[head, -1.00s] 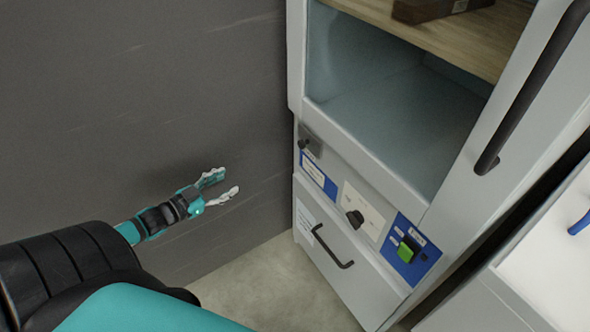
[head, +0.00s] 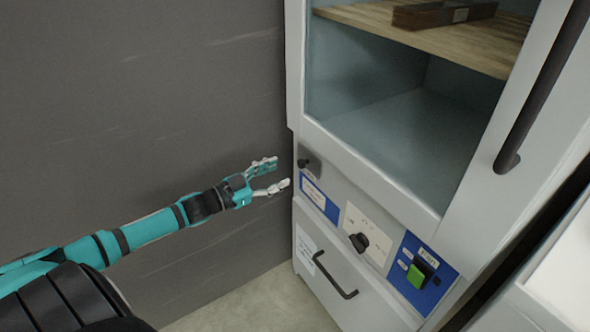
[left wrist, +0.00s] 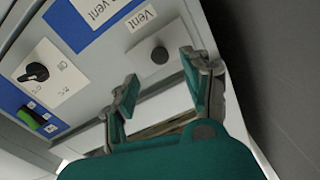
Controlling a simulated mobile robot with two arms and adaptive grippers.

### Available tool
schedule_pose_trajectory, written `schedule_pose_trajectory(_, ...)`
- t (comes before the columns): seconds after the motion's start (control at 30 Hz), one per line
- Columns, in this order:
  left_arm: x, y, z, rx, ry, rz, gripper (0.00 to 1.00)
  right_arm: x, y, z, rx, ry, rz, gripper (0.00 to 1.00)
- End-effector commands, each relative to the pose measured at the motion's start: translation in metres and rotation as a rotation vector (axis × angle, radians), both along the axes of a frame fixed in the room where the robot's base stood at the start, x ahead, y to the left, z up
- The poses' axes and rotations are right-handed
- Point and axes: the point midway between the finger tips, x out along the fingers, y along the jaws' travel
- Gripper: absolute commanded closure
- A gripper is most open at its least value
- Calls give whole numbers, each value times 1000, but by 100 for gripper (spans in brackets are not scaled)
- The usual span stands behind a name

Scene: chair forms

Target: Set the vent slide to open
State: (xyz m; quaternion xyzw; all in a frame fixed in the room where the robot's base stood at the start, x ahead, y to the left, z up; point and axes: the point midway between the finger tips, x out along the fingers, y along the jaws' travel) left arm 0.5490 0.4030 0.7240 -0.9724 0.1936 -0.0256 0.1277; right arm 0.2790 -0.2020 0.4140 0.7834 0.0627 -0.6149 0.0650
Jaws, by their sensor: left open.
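The vent slide (head: 303,163) is a small dark round knob on a grey plate at the upper left corner of the cabinet's control panel. In the left wrist view the knob (left wrist: 160,55) stands out below a white "Vent" label (left wrist: 142,18). My left gripper (head: 281,173) is open and empty, just left of the knob and apart from it in the head view. In the left wrist view the knob shows beyond and between the two fingers (left wrist: 160,72). I cannot tell which setting the slide is at. My right gripper is not in view.
The panel also holds a black rotary knob (head: 359,242) and a green switch (head: 418,274) on a blue plate. Below is a drawer with a dark handle (head: 335,277). The glass-fronted cabinet door has a long dark handle (head: 540,90). A grey wall (head: 140,90) stands close on the left.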

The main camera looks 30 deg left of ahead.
Motion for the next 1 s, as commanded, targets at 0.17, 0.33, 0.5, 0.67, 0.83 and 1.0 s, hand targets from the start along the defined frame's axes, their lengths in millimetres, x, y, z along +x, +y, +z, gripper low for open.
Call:
schedule_pose_trajectory(0.17,28,-11,0,1,-4,1,51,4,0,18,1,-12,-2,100)
schedule_pose_trajectory(0.33,47,-19,0,0,-3,1,51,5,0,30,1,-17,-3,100)
schedule_pose_trajectory(0.5,57,-23,0,0,-2,1,51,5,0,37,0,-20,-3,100)
schedule_pose_trajectory(0.67,60,-24,0,1,0,1,51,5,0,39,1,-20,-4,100)
schedule_pose_trajectory(0.83,60,-25,0,1,0,1,51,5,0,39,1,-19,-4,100)
schedule_pose_trajectory(1.0,59,-25,0,1,1,0,69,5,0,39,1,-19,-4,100)
